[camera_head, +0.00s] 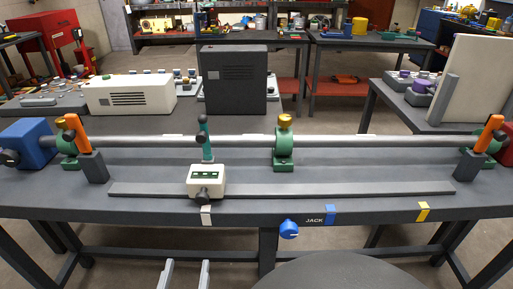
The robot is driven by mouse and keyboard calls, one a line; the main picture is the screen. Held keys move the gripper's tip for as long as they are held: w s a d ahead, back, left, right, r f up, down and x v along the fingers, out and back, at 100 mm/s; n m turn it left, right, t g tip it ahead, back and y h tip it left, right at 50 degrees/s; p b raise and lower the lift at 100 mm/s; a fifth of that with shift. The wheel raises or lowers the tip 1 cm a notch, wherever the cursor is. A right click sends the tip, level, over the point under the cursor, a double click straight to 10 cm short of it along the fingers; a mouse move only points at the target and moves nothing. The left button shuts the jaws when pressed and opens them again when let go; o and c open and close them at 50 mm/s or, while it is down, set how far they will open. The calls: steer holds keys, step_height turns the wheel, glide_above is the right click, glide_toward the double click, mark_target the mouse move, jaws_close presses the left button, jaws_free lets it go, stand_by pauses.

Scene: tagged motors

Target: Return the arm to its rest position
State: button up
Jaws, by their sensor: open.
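My gripper (186,264) shows at the bottom edge, left of centre, as two upright grey fingers. They stand apart with nothing between them. They are in front of the near edge of the long grey bench (380,208) in the picture, apart from everything on it. The rest of the gripper and most of the arm are out of frame, so the arm's full pose cannot be seen.
A white meter box (207,181) sits on a flat rail (330,190). Behind it run a long shaft (370,141), a green bearing stand (284,150) and a blue motor (27,143). A blue knob (289,229) hangs at the bench front. Floor shows below.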

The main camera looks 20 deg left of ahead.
steer(key=w+d+r+m+g+h+p, duration=0.35)
steer(key=w+d+m+h, duration=0.6)
steer(key=d, duration=0.45)
steer(key=s+d+r+m+g+h+p, duration=0.1)
steer(key=d+m+g+h+p, duration=0.1)
steer(key=d+m+g+p, duration=0.4)
steer(key=s+d+r+m+g+h+p, duration=0.1)
steer(key=d+r+m+g, duration=0.1)
steer(key=d+m+g, duration=0.7)
steer(key=s+d+r+m+t+y+p, duration=0.1)
steer(key=d+r+m+y+p, duration=0.4)
steer(key=m, duration=0.9)
steer(key=d+y, duration=0.1)
steer(key=y, duration=0.1)
steer(key=shift+s+y, duration=0.25)
steer(key=shift+y, duration=0.1)
steer(key=shift+t, duration=0.25)
